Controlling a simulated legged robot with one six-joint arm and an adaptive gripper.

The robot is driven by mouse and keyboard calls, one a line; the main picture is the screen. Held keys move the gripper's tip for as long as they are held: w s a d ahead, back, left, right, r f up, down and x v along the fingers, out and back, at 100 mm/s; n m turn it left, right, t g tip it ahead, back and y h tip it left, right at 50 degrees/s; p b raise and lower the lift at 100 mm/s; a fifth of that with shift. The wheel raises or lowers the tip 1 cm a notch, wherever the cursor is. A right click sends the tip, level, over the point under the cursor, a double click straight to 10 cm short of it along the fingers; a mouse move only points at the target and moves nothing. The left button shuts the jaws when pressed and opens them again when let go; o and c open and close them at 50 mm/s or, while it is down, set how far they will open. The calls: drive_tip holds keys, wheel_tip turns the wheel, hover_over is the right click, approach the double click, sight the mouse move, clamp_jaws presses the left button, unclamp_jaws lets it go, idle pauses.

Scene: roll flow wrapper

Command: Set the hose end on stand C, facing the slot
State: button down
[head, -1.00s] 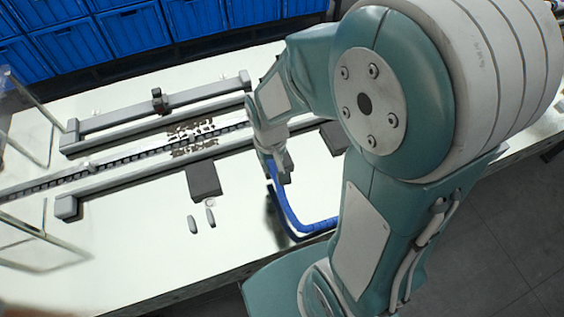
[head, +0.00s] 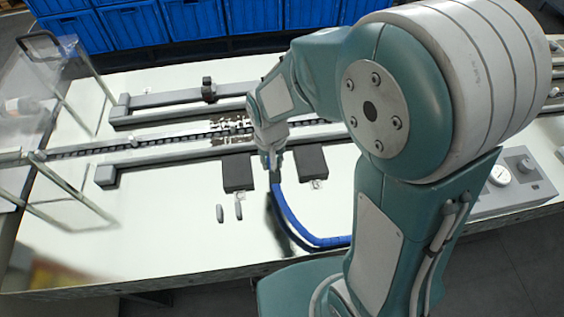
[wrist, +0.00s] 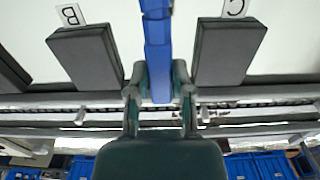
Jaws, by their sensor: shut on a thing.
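The blue hose (head: 290,215) runs from my gripper (head: 273,158) toward the front of the table and curves right behind my arm. In the wrist view my gripper (wrist: 160,88) is shut on the hose end (wrist: 158,60), one finger on each side. Stand C (wrist: 228,52) is a dark grey block with a "C" label, at the right of the hose in this inverted view. In the head view stand C (head: 239,174) is the block left of my gripper. The hose end is beside stand C, apart from it. I cannot make out the slot.
Stand B (wrist: 88,55) is on the hose's other side; it also shows in the head view (head: 312,162). The rail machine (head: 160,148) runs behind the stands. Two small grey pieces (head: 230,212) lie in front of stand C. Clear panels (head: 50,110) stand at left.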

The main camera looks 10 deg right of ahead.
hover_over(236, 170)
drive_tip(key=shift+s, duration=0.1)
idle(0.8)
drive_tip(key=shift+d, duration=0.1)
drive_tip(key=shift+f, duration=2.2)
drive_tip(key=shift+f, duration=0.25)
drive_tip(key=shift+c, duration=2.2)
unclamp_jaws()
